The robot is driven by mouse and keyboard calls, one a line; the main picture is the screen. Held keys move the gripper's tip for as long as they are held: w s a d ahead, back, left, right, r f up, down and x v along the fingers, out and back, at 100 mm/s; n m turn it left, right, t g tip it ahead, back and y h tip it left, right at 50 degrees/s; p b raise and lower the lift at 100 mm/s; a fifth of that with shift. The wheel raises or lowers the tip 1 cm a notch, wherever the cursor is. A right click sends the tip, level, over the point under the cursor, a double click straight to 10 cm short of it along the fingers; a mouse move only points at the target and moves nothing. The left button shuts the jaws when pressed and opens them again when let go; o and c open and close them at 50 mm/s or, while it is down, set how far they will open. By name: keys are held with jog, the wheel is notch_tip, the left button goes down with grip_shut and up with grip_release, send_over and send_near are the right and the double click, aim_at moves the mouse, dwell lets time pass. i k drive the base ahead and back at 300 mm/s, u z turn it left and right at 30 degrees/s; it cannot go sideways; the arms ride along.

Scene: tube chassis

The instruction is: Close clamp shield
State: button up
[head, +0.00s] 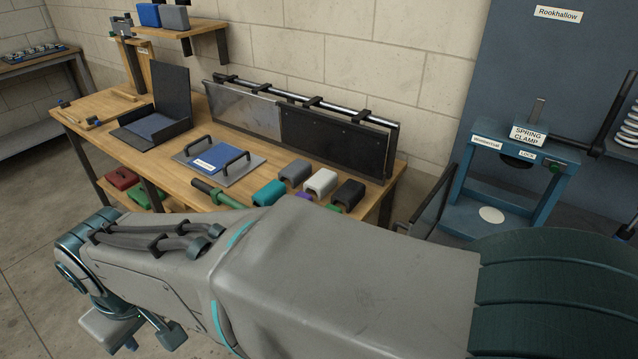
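The spring clamp (510,175) is a blue frame on the right, with a "SPRING CLAMP" sign and a "LOCK" label on its top. A dark framed panel (434,204) stands at its left side, angled out from the frame; it looks like the clamp shield, swung open. Its lower part is hidden behind my arm. A pale round disc (491,215) lies inside the frame. My gripper (150,342) is at the lower left, far from the clamp and pointing down over the floor. Its fingers are small and partly hidden, so I cannot tell how far apart they are.
A wooden workbench (100,106) holds an open dark case (172,97), a handled plate (217,163), upright panels and several coloured blocks. A black bar (578,143) and a coil spring (630,125) are right of the clamp. My arm covers the foreground. Floor at left is clear.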

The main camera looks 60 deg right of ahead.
aim_at(425, 218)
jog(key=i, duration=0.15)
jog(key=z, duration=2.45)
jog(key=k, duration=0.55)
jog(key=z, duration=0.75)
jog(key=i, duration=0.5)
jog(key=u, duration=0.05)
